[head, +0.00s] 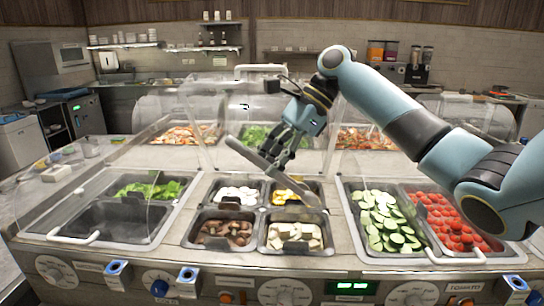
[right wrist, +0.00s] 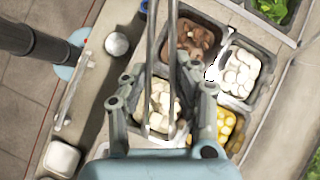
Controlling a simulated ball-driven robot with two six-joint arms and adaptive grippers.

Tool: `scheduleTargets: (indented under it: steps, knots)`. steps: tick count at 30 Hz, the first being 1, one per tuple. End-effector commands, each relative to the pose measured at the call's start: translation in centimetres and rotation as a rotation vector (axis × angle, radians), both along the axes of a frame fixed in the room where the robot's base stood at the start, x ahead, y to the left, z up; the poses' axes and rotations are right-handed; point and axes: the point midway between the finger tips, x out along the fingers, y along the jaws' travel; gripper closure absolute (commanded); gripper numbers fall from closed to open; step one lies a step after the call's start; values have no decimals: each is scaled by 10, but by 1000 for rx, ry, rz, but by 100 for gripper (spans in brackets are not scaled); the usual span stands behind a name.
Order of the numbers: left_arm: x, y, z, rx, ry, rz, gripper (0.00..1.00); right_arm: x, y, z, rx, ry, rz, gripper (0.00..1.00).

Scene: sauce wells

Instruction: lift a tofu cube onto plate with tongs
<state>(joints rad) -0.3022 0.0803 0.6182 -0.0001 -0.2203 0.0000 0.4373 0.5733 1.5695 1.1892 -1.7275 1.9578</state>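Off-white tofu cubes (head: 310,231) lie in the front right well of the middle group of wells. In the right wrist view the tofu (right wrist: 160,98) shows behind and between the tong arms. My right gripper (head: 278,152) is above these wells, with its fingers on either side of the long metal tongs (head: 248,155). The tongs are held in the air, tilted down to the right in the head view, with their lower end above the wells. In the right wrist view the two tong arms (right wrist: 151,60) are apart, with no cube visibly gripped. No plate can be made out. My left gripper is out of view.
Mushrooms (head: 228,230), white slices (head: 237,195) and a yellow filling (head: 283,196) fill the neighbouring wells. Cucumber (head: 385,222) and tomatoes (head: 450,218) are at the right. Lettuce (head: 150,187) is at the left. Clear guards stand around the counter.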

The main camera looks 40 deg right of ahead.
Motion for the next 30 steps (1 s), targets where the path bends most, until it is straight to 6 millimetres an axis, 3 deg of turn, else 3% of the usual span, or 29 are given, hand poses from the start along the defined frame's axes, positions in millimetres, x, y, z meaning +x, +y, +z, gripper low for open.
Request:
scheduleTargets:
  steps: [21,30]
  knots:
    - [4,0,-2,0,-6,0,60,0,1,-72,1,1,0,76]
    - [4,0,-6,0,-6,0,60,0,0,-90,0,0,0,76]
